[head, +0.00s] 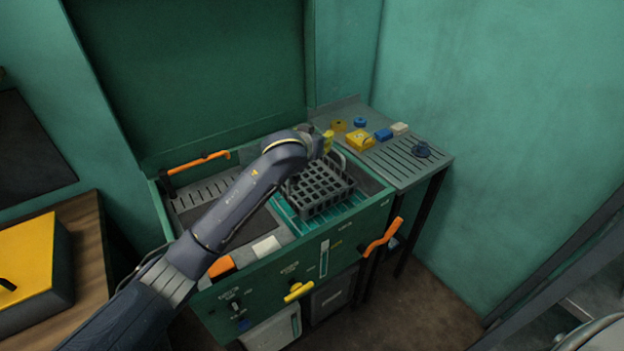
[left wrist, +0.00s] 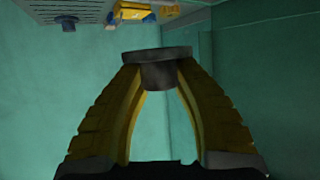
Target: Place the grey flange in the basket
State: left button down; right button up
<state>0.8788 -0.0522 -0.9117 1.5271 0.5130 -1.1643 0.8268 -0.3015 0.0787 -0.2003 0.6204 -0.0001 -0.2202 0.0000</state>
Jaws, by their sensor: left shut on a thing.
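The grey flange (left wrist: 156,54) shows in the left wrist view, gripped between the yellow fingertips of my left gripper (left wrist: 158,78). Its wide disc is beyond the tips and its narrower neck lies between them. In the head view my left gripper (head: 328,142) is just beyond the far side of the basket, partly hidden by my arm; I cannot make out the flange clearly there. The dark grey basket (head: 322,192) has a grid of square cells and a raised handle. It stands on the teal rack of the green machine. My right gripper is not in view.
A slatted metal side table (head: 400,168) stands right of the machine, with a yellow block (head: 360,139), a blue block (head: 383,135), a white block (head: 400,128) and a dark blue round part (head: 422,150). Orange handles (head: 383,236) stick out from the machine.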

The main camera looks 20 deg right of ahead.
pick_arm(q)
notch_tip(320, 180, down, 15)
jog(key=shift+f, duration=0.15)
dwell(0.5)
jog(key=shift+f, duration=0.6)
jog(key=c, duration=1)
grip_release()
